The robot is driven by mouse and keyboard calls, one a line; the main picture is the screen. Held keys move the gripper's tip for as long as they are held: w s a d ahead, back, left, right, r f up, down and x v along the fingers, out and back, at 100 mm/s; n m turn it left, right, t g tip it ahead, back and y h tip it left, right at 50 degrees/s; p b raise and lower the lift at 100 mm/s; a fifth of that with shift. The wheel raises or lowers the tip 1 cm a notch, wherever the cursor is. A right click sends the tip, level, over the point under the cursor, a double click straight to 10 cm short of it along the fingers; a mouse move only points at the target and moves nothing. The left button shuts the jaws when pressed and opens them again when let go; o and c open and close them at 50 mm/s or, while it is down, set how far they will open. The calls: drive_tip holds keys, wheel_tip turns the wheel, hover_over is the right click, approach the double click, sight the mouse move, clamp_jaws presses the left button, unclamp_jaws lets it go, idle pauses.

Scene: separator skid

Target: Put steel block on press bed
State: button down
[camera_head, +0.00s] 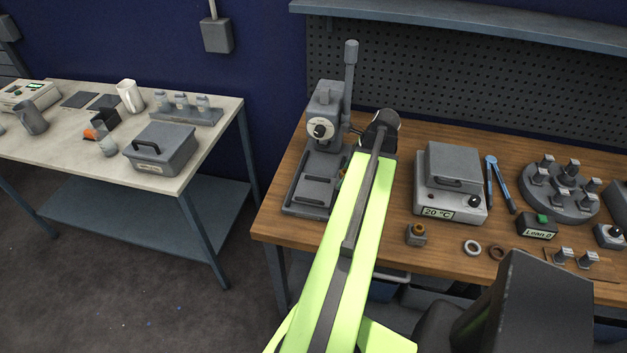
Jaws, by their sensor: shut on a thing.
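The grey press (325,115) stands at the left end of the wooden bench, its tall lever upright. Its flat press bed (309,196) lies in front of the column, partly covered on the right by my arm. My gripper (381,130) is at the far end of my green arm, just right of the press head. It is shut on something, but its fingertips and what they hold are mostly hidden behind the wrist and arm. I do not clearly see the steel block anywhere else. Whether the held thing touches the press cannot be told.
A hot plate (452,200) reading 20 °C stands right of my arm. A small block with a copper-coloured top (417,234), two rings (484,250), blue tongs (497,183) and a round holder (558,200) are on the bench. A separate table (215,140) stands left, across a gap.

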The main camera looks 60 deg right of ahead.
drive_tip(key=w+a, duration=0.1)
drive_tip(key=w, duration=0.1)
drive_tip(key=w+a, duration=0.1)
drive_tip(key=w, duration=0.2)
drive_tip(key=w+a, duration=0.1)
drive_tip(key=w, duration=0.2)
drive_tip(key=shift+w, duration=0.25)
drive_tip(key=b+x, duration=0.4)
drive_tip(key=shift+s+d+f, duration=0.1)
drive_tip(key=shift+s+d, duration=0.1)
drive_tip(key=shift+s, duration=0.15)
drive_tip(key=c, duration=0.6)
unclamp_jaws()
drive_tip(key=shift+c, duration=0.2)
drive_tip(key=shift+r+p, duration=0.35)
drive_tip(key=shift+p, duration=0.05)
drive_tip(key=p+v, duration=1)
drive_tip(key=v, duration=0.2)
drive_tip(key=shift+p, duration=0.4)
drive_tip(key=shift+f, duration=0.15)
